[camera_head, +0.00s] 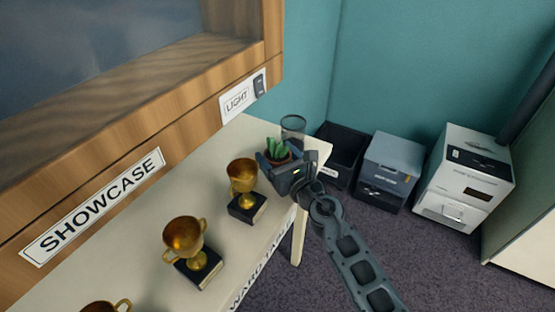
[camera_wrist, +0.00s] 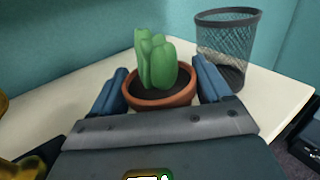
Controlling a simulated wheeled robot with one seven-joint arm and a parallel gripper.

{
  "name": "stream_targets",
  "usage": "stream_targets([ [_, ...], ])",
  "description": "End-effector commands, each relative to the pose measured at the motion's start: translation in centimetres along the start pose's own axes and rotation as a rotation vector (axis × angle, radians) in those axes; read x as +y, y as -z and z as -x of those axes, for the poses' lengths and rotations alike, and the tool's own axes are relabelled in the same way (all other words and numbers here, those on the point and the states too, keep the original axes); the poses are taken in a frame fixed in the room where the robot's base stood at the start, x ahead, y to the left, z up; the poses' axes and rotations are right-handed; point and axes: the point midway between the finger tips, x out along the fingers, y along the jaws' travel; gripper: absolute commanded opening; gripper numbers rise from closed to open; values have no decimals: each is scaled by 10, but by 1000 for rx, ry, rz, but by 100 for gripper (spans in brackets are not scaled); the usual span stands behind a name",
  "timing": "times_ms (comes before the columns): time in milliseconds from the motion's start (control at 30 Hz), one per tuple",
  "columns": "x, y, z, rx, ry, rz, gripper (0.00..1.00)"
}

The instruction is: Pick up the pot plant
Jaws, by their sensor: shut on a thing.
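The pot plant is a green cactus in a small terracotta pot. In the head view the pot plant (camera_head: 278,149) is at the far end of the white table, partly hidden by my gripper (camera_head: 272,161). In the wrist view the pot plant (camera_wrist: 158,85) is upright between the two blue fingers of my gripper (camera_wrist: 160,92). The fingers are shut on the sides of the pot. The pot's lower front is hidden by the gripper body. I cannot tell whether its base touches the table.
Gold trophies (camera_head: 242,180) on black bases stand along the white table (camera_head: 222,240). The wooden showcase (camera_head: 120,150) overhangs at left. A black bin (camera_head: 340,150) and grey boxes (camera_head: 390,165) are on the floor at right.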

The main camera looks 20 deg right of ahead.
Motion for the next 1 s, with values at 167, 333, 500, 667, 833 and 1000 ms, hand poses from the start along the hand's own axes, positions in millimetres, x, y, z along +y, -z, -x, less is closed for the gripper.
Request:
stream_targets([
  [167,0,0,0,0,0,0,55],
  [333,0,-1,0,-1,0,0,40],
  [500,0,-1,0,-1,0,0,40],
  [667,0,-4,0,-1,0,0,40],
  [833,0,-16,0,-1,0,1,40],
  [1000,0,-37,0,-2,0,1,40],
])
